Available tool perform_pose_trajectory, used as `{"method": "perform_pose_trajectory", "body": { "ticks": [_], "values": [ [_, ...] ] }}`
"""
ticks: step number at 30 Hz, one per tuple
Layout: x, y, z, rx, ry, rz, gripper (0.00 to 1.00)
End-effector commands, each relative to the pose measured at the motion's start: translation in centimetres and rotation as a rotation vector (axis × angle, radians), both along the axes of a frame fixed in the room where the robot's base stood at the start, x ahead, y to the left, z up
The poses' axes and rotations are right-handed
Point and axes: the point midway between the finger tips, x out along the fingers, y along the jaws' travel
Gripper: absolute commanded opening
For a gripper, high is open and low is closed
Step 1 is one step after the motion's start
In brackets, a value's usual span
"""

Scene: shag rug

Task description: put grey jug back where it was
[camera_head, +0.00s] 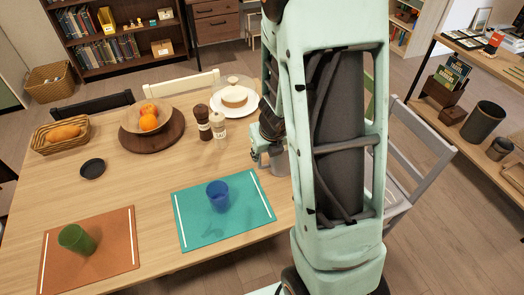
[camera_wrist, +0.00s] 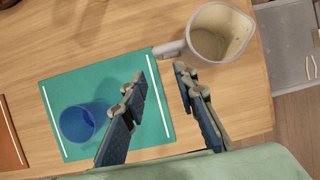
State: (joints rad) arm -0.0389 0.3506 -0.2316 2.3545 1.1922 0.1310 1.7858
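The grey jug (camera_wrist: 218,36) stands at the table's right edge, seen from above in the wrist view, with its mouth open and its inside bare. Its handle (camera_wrist: 170,48) points left. In the head view the jug (camera_head: 281,163) is partly hidden behind my arm. My gripper (camera_wrist: 165,64) is open, with the handle just past its fingertips, near the gap between them. I cannot tell whether a finger touches it. My gripper also shows small beside the jug in the head view (camera_head: 262,152).
A blue cup (camera_head: 218,195) stands on a teal placemat (camera_head: 252,211), left of the jug. A green cup (camera_head: 76,239) is on an orange placemat (camera_head: 118,260). Two mills (camera_head: 203,124), a cake plate (camera_head: 247,106) and a fruit bowl (camera_head: 133,119) stand farther back. A grey chair (camera_head: 420,150) is at right.

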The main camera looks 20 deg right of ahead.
Motion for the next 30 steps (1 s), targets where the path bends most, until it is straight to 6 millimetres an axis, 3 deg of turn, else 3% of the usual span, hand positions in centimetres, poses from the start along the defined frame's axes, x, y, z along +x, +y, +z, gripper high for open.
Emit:
{"method": "perform_pose_trajectory", "body": {
  "ticks": [1,6,25,30],
  "values": [
    [-0.3,0.0,1.2,0.000,-0.001,0.000,0.27],
    [-0.9,0.1,2.3,0.000,0.000,-0.001,0.27],
    [-1.0,0.1,2.5,0.000,0.000,0.001,0.27],
    [0.0,1.5,3.7,-0.039,-0.019,0.175,0.27]
  ]
}}
